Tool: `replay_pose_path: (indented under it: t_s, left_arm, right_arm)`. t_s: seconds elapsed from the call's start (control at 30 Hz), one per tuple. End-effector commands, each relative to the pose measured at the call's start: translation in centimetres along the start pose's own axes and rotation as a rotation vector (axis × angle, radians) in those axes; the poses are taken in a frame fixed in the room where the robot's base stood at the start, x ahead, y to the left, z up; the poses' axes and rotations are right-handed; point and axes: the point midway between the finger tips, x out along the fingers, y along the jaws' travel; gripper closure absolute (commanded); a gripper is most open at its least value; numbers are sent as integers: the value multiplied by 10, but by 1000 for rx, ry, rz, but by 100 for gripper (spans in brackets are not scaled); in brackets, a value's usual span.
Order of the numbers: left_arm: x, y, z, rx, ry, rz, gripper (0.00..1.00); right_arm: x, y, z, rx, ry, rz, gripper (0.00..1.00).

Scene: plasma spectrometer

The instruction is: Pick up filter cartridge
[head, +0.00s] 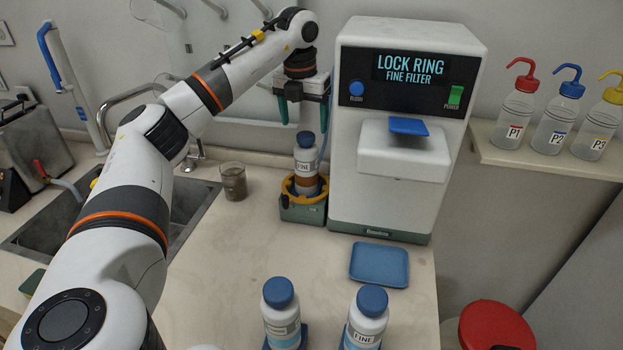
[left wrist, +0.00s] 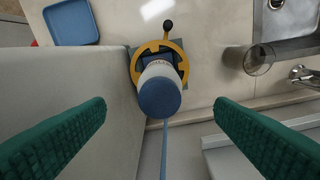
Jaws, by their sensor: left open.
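A filter cartridge (head: 306,163) with a blue cap, a white body labelled FINE and a brown band stands upright in a yellow ring holder (head: 291,188) on a green-grey base, left of the spectrometer. In the left wrist view the cartridge's blue cap (left wrist: 160,97) shows between the fingers, with the yellow ring (left wrist: 182,65) around its lower part. My left gripper (head: 304,112) points down above the cartridge, its green fingers open and apart from it. The left gripper (left wrist: 160,108) is empty. My right gripper is not in view.
The white spectrometer (head: 405,205) reads "LOCK RING FINE FILTER" and stands close right of the holder. Two more blue-capped bottles (head: 281,318) (head: 366,322) stand at the front. A blue tray (head: 379,265) lies behind them. A glass beaker (head: 233,182) stands left, beside the sink (head: 190,205).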

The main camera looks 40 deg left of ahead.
Motion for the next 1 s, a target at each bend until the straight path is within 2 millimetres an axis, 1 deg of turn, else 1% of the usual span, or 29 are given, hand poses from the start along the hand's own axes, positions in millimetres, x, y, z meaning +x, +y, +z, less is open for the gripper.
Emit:
replay_pose_path:
  t_s: [0.03,0.13,0.2,0.33,0.43,0.57,0.6,0.7,0.8,0.97,1.0]
  left_arm:
    - [9,0,0,0,-4,-2,22]
    - [25,0,0,0,-4,-1,22]
    - [33,0,0,0,-2,0,22]
    - [42,0,0,0,-1,1,22]
    - [50,0,0,0,-2,0,22]
    - [71,0,0,1,-4,0,22]
    - [77,1,0,0,-4,0,22]
    - [88,1,0,0,-2,0,22]
    - [92,1,0,1,0,1,22]
    - [93,1,0,1,1,2,22]
    - [93,1,0,1,1,2,26]
  right_arm:
    - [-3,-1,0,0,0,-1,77]
    - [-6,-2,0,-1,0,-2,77]
    - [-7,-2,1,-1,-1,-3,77]
    - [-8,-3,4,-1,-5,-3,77]
    - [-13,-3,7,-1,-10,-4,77]
    - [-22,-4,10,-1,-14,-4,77]
    - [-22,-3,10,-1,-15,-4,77]
    - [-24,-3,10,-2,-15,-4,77]
    - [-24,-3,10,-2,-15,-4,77]
    - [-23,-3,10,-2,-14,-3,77]
    - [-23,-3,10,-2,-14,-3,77]
